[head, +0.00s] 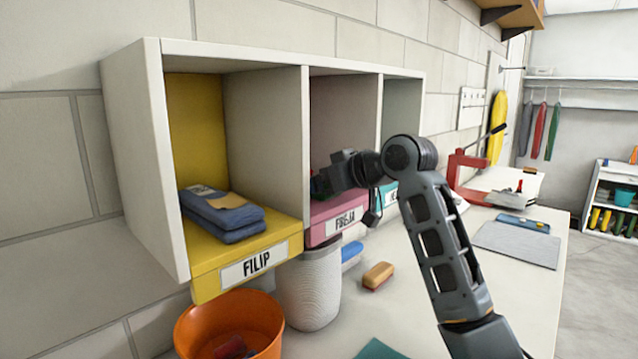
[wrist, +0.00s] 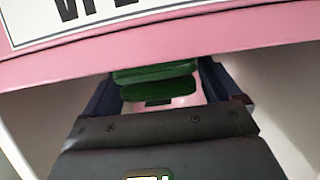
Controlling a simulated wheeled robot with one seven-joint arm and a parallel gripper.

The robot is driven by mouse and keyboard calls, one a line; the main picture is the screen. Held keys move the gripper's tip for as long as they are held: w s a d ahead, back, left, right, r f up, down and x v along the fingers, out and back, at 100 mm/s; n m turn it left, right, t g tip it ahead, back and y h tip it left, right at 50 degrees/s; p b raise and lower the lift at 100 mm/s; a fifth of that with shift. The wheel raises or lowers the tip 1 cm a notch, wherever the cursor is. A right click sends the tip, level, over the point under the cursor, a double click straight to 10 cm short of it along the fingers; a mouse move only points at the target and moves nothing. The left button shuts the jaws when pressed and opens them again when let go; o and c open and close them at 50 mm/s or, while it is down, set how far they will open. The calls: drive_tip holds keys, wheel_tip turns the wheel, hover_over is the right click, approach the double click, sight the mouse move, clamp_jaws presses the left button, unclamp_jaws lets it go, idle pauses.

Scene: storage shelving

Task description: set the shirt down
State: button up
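The dark green folded shirt (wrist: 155,85) is between the two fingers of my gripper (wrist: 170,90) in the wrist view. Its sides reach both fingers, so the gripper appears shut on it. In the head view my gripper (head: 322,182) is at the front of the middle, pink compartment (head: 340,209), just above its name label, which is partly covered by my arm. The wrist view shows the pink front edge (wrist: 240,25) very close to the shirt, with lettering upside down. I cannot tell whether the shirt touches the compartment floor.
The left, yellow compartment (head: 203,283), labelled FILIP, holds folded blue clothing (head: 222,212). A turquoise compartment is at right. White dividers (head: 305,150) flank the pink opening. Below are an orange bucket (head: 190,335), a pale ribbed basket (head: 310,290) and a brush (head: 378,276) on the counter.

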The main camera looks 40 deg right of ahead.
drive_tip(key=shift+r, duration=0.1)
drive_tip(key=b+v, duration=0.1)
drive_tip(key=v, duration=1.1)
drive_tip(key=shift+s, duration=0.1)
idle(0.4)
